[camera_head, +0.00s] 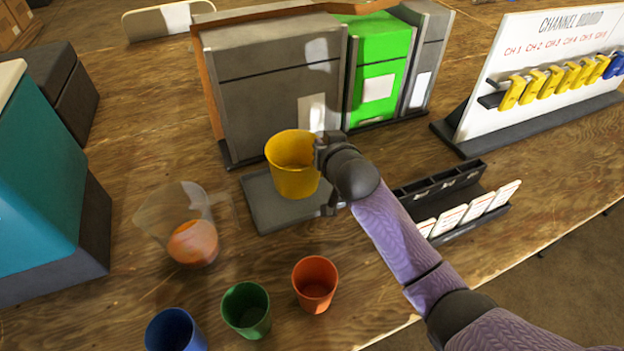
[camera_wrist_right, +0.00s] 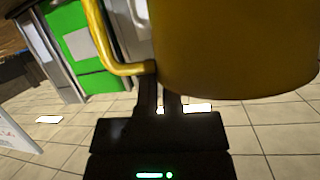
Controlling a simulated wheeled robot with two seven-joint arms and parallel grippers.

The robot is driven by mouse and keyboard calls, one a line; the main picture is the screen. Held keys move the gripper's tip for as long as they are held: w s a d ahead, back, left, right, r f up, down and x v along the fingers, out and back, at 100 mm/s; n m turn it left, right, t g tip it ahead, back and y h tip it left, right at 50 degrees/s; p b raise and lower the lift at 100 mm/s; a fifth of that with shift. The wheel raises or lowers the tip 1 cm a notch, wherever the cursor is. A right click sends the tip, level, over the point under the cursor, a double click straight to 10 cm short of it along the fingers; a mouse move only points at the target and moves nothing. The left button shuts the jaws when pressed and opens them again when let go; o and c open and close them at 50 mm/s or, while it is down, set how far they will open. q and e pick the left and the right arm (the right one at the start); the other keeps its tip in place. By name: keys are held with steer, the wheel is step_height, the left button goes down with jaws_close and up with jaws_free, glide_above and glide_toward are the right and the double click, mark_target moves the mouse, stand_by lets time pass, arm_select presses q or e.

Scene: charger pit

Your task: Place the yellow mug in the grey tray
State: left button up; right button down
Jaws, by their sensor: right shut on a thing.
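The yellow mug (camera_head: 292,165) is upright at the grey tray (camera_head: 262,207), near its middle. I cannot tell whether its base touches the tray. My right gripper (camera_head: 322,160) is at the mug's right side, shut on it. In the right wrist view the mug (camera_wrist_right: 235,45) fills the upper right, its handle (camera_wrist_right: 100,45) is to the left, and the gripper's two fingers (camera_wrist_right: 160,95) are close together at the handle's lower end. My left gripper does not show.
Blue (camera_head: 174,332), green (camera_head: 246,308) and orange (camera_head: 315,284) cups stand in front. A clear jug (camera_head: 165,215) with orange contents stands left of the tray. Grey and green binders (camera_head: 270,90) stand close behind. A black card holder (camera_head: 440,190) lies to the right.

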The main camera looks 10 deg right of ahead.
step_height(320, 180, down, 6)
steer(key=shift+f+b, duration=0.1)
steer(key=shift+b, duration=1.15)
steer(key=c, duration=0.8)
jaws_free()
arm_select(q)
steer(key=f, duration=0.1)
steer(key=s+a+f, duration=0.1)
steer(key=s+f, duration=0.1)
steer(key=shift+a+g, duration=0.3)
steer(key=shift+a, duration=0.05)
arm_select(e)
steer(key=shift+o, duration=0.2)
steer(key=shift+s+r+p, duration=0.3)
steer(key=shift+s+p, duration=0.05)
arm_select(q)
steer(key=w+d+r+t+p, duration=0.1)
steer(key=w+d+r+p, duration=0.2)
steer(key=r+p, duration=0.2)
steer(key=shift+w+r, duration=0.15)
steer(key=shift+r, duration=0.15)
arm_select(e)
steer(key=v, duration=1.1)
